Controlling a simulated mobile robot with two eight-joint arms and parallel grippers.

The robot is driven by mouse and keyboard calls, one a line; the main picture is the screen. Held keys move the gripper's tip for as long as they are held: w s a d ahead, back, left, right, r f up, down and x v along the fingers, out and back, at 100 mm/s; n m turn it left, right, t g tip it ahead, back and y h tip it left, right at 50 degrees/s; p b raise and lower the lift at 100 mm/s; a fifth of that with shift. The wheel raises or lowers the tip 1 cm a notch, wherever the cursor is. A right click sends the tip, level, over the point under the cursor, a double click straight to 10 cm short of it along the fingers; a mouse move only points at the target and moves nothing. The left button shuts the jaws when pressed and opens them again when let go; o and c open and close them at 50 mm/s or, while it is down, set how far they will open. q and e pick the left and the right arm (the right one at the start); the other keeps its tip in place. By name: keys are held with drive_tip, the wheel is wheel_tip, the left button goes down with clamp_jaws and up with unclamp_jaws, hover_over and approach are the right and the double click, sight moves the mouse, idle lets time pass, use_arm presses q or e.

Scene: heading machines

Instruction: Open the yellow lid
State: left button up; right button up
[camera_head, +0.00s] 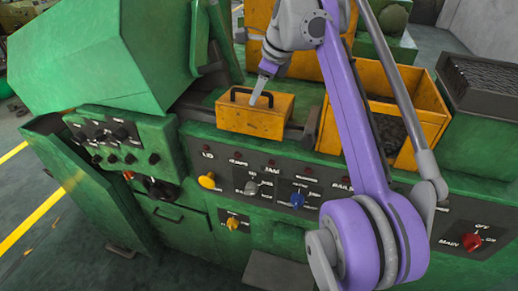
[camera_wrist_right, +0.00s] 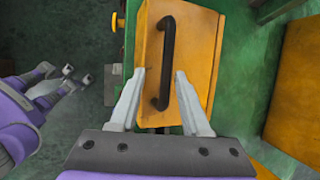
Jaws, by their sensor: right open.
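The yellow lid (camera_head: 250,118) is a box-shaped cover with a black bar handle (camera_head: 238,92), on the green machine; it looks closed. In the right wrist view the lid (camera_wrist_right: 195,60) fills the upper middle, and its handle (camera_wrist_right: 167,62) runs lengthwise. My right gripper (camera_head: 262,86) is over the lid at the handle. In the wrist view its open fingers (camera_wrist_right: 160,74) lie on either side of the handle's near part; I cannot tell whether they touch it. My left gripper (camera_wrist_right: 68,80) shows small at the left of the wrist view, away from the lid; its opening is unclear.
An open yellow bin (camera_head: 430,105) stands right of the lid, with a dark grated box (camera_head: 480,80) beyond. Knobs, including a yellow one (camera_head: 207,181) and a red one (camera_head: 472,242), line the front panel (camera_head: 330,205). A green hood (camera_head: 100,55) rises at left.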

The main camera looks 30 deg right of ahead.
drive_tip(key=v, duration=0.2)
drive_tip(key=p+v, duration=0.1)
drive_tip(key=v, duration=0.2)
drive_tip(key=shift+s+f, duration=0.2)
drive_tip(key=shift+s, duration=0.15)
drive_tip(key=w+a+p+v, duration=0.1)
drive_tip(key=v, duration=0.5)
use_arm(q)
drive_tip(key=shift+s+f+b, duration=0.25)
drive_tip(key=shift+f+b, duration=0.3)
drive_tip(key=shift+b, duration=0.8)
use_arm(e)
drive_tip(key=s+a+f+n, duration=0.2)
drive_tip(key=a+f+n, duration=0.1)
drive_tip(key=f+n, duration=0.3)
drive_tip(key=s+a+f+n, duration=0.2)
drive_tip(key=a+f+n, duration=0.2)
drive_tip(key=f, duration=0.6)
drive_tip(key=shift+s+a+f+n+h, duration=0.2)
drive_tip(key=shift+s+a+n+h, duration=0.15)
drive_tip(key=shift+n, duration=0.65)
